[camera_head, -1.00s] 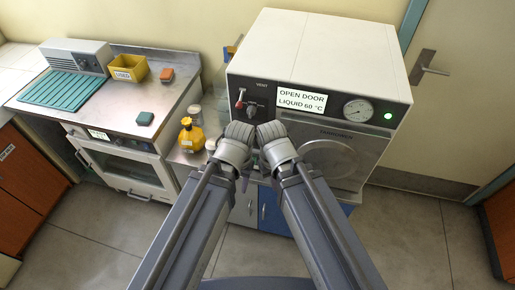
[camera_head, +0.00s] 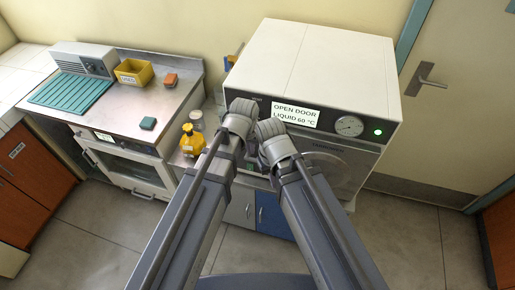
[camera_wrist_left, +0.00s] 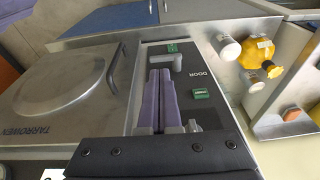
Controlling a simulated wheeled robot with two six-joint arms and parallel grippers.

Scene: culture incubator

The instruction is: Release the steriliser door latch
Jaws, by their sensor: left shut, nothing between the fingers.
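The white steriliser (camera_head: 310,65) stands ahead with a display reading "OPEN DOOR LIQUID 60 °C" (camera_head: 295,115). Its round-bossed metal door (camera_wrist_left: 75,85) is at left in the left wrist view and looks closed. Beside it, a black panel marked "DOOR" (camera_wrist_left: 193,75) carries a grey latch handle (camera_wrist_left: 166,60). My left gripper (camera_wrist_left: 158,74) is shut and empty, its purple fingertips over the panel close to the handle; contact cannot be told. In the head view my left gripper (camera_head: 240,112) covers the panel's left part. My right gripper (camera_head: 271,130) is beside it, fingers hidden.
A steel bench (camera_head: 110,112) at left holds a yellow bin (camera_head: 131,73), a teal rack (camera_head: 70,92) and small blocks. A yellow bottle (camera_head: 192,140) and white-capped jars stand between bench and steriliser. A room door (camera_head: 455,95) is at right. Floor is clear in front.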

